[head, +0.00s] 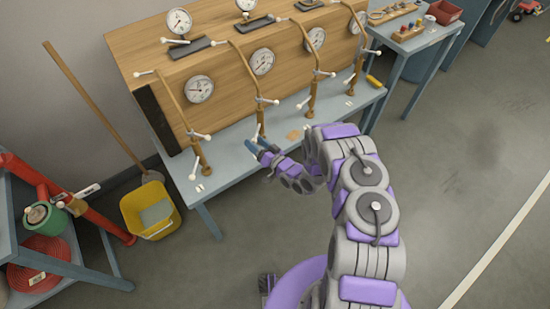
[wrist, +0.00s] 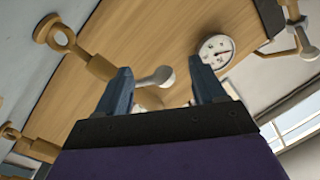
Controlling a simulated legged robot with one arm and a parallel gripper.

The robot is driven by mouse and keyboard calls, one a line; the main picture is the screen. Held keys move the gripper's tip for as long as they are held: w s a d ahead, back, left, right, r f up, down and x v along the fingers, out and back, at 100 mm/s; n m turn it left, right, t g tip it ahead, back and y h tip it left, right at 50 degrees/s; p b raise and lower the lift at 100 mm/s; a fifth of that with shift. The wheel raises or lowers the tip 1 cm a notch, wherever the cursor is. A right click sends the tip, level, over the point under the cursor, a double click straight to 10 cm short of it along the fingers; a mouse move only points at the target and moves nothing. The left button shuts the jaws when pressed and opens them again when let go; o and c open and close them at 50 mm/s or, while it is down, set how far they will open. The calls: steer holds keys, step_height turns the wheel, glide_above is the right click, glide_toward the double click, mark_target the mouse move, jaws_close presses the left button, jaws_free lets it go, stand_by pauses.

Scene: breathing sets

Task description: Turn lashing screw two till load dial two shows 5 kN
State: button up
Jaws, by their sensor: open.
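Several lashing screws, brown rods with white cross handles, stand along a wooden block (head: 226,75) on a blue-grey bench. The second from the left (head: 247,72) has its lower end near my gripper (head: 262,147). Round white dials are on the block's front; one (head: 262,61) is beside that screw. No numbers are legible, so I cannot tell which screw or dial is two. My gripper is open, its blue fingers apart in the wrist view (wrist: 163,85). A pale handle end (wrist: 155,77) shows between them; contact cannot be told. A dial (wrist: 217,50) shows behind the right finger, reading unclear.
More dials (head: 179,21) stand on top of the block. Neighbouring screws (head: 183,112) rise on both sides of my gripper. A yellow bucket (head: 150,212), a broom (head: 100,115) and a red-framed rack are at the left. Open floor (head: 450,170) lies to the right.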

steer(key=p+v, duration=0.1)
steer(key=v, duration=1.1)
steer(key=shift+s+d, duration=0.25)
steer(key=shift+c, duration=0.4)
steer(key=shift+w+r, duration=0.15)
steer(key=shift+r, duration=0.05)
steer(key=shift+c, duration=0.8)
steer(key=w+r+g+y, duration=0.1)
steer(key=w+r+m+g+y, duration=0.1)
steer(key=y, duration=0.1)
steer(key=w+d+r+m+g+y, duration=0.1)
steer(key=r+g, duration=0.1)
steer(key=shift+r, duration=0.15)
steer(key=c, duration=0.7)
steer(key=d+m+g, duration=0.1)
steer(key=d, duration=0.1)
steer(key=w+d+m+g, duration=0.1)
steer(key=d+g, duration=0.1)
steer(key=d+m+g, duration=0.1)
steer(key=d, duration=0.1)
steer(key=shift+w+d+f+g+h+p, duration=0.3)
steer(key=shift+d+p, duration=0.05)
steer(key=shift+d, duration=0.05)
jaws_close()
steer(key=b+x, duration=0.3)
steer(key=x, duration=1.1)
